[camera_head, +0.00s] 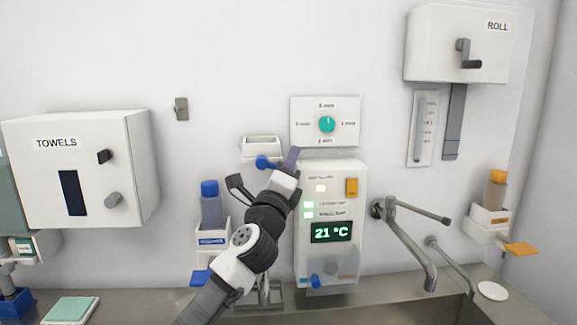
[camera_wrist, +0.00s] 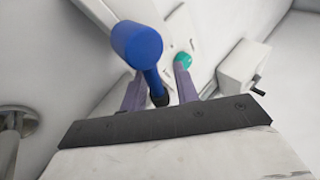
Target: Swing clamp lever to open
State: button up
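A blue lever with a round knob (camera_head: 263,162) sits just below a small white wall bracket (camera_head: 262,146); I take it for the clamp lever. My gripper (camera_head: 293,156) is raised just right of the knob, its purple fingers pointing up. In the wrist view the large blue knob (camera_wrist: 137,45) is close to the camera, and its thin stem runs down to a dark end between the fingers. My gripper (camera_wrist: 161,74) has its two fingers apart there. I cannot tell whether either finger touches the stem. My arm hides part of the area below.
A teal dial panel (camera_head: 325,108) is right of the fingers. The display unit (camera_head: 331,180) stands below it. A blue-capped bottle (camera_head: 211,205) is in a holder at left. A tap (camera_head: 405,235) projects over the sink at right. The wall above is clear.

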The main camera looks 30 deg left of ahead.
jog(key=shift+o, duration=0.6)
jog(key=shift+s, duration=0.1)
jog(key=b+v, duration=0.5)
jog(key=v, duration=0.8)
jog(key=shift+s+f+b, duration=0.15)
jog(key=shift+s+b, duration=0.15)
jog(key=shift+b, duration=0.05)
jog(key=shift+d, duration=0.1)
